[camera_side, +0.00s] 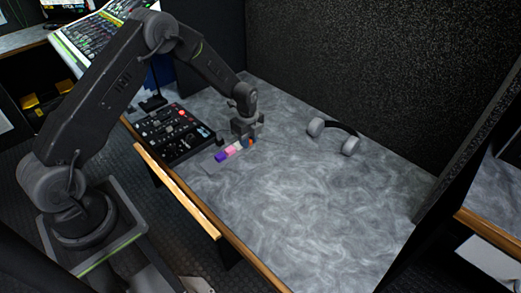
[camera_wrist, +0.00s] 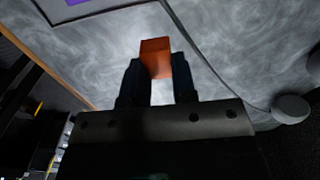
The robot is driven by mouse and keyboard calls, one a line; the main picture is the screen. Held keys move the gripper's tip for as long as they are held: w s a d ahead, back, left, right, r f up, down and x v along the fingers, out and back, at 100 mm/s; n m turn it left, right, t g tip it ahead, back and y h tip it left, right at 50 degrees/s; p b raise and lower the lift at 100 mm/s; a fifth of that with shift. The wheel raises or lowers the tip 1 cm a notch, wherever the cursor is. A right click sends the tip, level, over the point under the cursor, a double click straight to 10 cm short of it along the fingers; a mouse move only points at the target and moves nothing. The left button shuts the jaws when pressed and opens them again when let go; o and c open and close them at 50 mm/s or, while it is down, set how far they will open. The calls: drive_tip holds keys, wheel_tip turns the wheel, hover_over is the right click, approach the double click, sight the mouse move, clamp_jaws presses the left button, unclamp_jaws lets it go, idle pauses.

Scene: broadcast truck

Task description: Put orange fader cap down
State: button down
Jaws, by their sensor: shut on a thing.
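The orange fader cap (camera_wrist: 155,57) is between the two fingertips of my gripper (camera_wrist: 157,75) in the wrist view. My gripper is shut on it. In the side view my gripper (camera_side: 246,138) is low over the grey table, at the right end of a short row of coloured caps. Only a small bit of orange shows there, beside the fingers. Whether the cap touches the table is hard to tell. The row has a purple cap (camera_side: 221,156) and a pink cap (camera_side: 232,150), with a pale one near the gripper.
A black control panel (camera_side: 172,136) with a red button lies left of the row. Grey headphones (camera_side: 334,136) lie to the right, near the dark back wall. The front and right of the grey table (camera_side: 300,215) are clear. A wooden edge (camera_side: 180,190) runs along the left.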

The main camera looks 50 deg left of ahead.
drive_tip(key=s+a+r, duration=0.3)
drive_tip(key=a+r, duration=0.1)
drive_tip(key=a, duration=0.1)
drive_tip(key=m, duration=0.9)
hover_over(210, 168)
wheel_tip(210, 168, down, 6)
drive_tip(key=shift+w+r, duration=0.1)
drive_tip(key=shift+r, duration=0.05)
drive_tip(key=shift+f, duration=2.25)
drive_tip(key=shift+f, duration=0.1)
